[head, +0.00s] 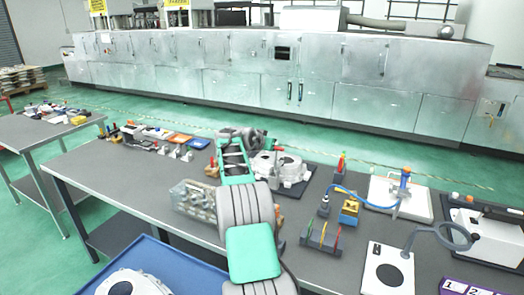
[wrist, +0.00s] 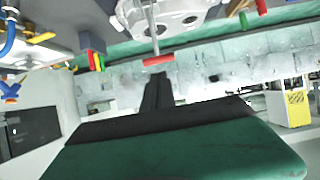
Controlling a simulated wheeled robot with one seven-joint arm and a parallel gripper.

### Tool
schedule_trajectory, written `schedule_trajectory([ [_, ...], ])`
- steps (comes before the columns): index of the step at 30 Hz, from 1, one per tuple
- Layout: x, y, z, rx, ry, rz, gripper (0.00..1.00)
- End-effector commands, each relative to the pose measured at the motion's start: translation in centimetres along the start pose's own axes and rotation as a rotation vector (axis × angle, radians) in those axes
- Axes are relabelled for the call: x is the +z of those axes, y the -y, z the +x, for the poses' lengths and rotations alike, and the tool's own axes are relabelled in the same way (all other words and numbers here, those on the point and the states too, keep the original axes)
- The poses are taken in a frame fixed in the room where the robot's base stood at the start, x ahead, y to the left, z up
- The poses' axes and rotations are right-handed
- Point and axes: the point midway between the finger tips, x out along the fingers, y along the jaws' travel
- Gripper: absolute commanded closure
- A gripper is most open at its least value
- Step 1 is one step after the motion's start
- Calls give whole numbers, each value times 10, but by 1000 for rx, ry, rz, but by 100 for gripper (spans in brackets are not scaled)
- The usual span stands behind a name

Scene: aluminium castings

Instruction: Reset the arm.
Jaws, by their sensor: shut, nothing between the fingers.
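My arm rises from the bottom of the head view over the grey workbench (head: 130,165), its green and grey links folded above the bench. In the wrist view my gripper (wrist: 157,82) shows as a narrow dark shape beyond a dark green body, its fingers together and empty. The wrist picture is tilted, with bench things along its top edge. A light metal casting (head: 285,172) lies on a dark mat right of my arm; a casting also shows at the top of the wrist view (wrist: 180,14). My arm hides part of the bench.
A blue tray (head: 175,262) with a casting stands at the front left. Right of my arm are a small colored-peg rack (head: 322,238), a white plate with a blue hose (head: 415,205) and a white box (head: 485,240). Small parts and trays line the back left. A side table (head: 45,130) stands left.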

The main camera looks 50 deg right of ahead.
Motion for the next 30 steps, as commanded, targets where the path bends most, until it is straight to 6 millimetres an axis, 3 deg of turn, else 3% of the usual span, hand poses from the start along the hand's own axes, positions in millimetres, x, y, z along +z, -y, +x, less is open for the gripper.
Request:
schedule_trajectory([
  [6, -3, 2, -55, -4, -4, 0, 100],
  [9, -6, 2, -71, -3, -2, 1, 100],
  [15, -7, 3, -82, -5, 1, -3, 100],
  [17, -4, 8, -90, -21, 12, -15, 100],
  [19, 6, 22, -111, -65, 43, -48, 100],
  [24, 67, 62, -202, -244, 181, -212, 100],
  [27, 114, 72, -261, -352, 265, -324, 100],
  [30, 165, 68, -317, -450, 347, -441, 100],
])
